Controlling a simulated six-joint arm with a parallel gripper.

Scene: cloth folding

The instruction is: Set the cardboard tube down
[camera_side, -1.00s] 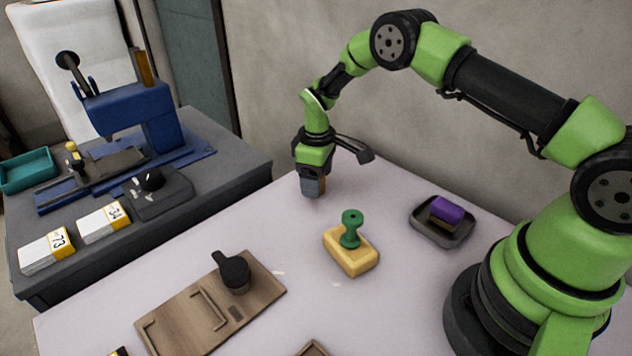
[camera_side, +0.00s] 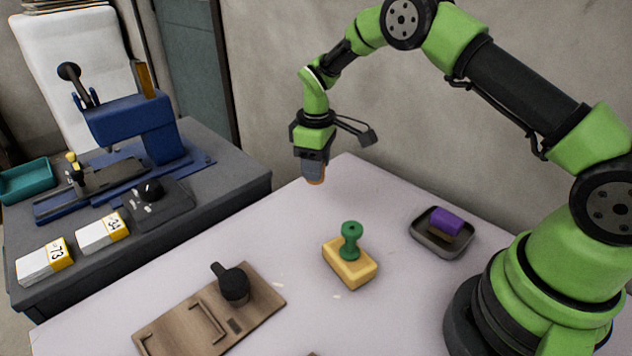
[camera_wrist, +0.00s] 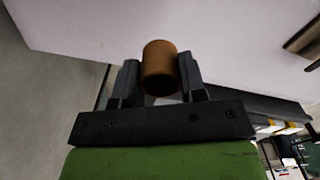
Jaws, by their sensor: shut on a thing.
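The cardboard tube (camera_wrist: 159,68) is a short brown cylinder. In the wrist view it sits between the two dark fingers of my gripper (camera_wrist: 163,80), which is shut on it. In the side view my gripper (camera_side: 313,172) points down near the back edge of the pale table (camera_side: 400,300). Only a small orange-brown end of the tube (camera_side: 316,181) shows below the fingers there. The tube appears to be held above the table top; the exact gap is hard to tell.
A yellow block (camera_side: 350,268) with a green stamp-like handle (camera_side: 350,240) stands mid-table. A dark tray (camera_side: 430,245) with a purple-topped block (camera_side: 446,221) is at right. Table around the gripper is clear.

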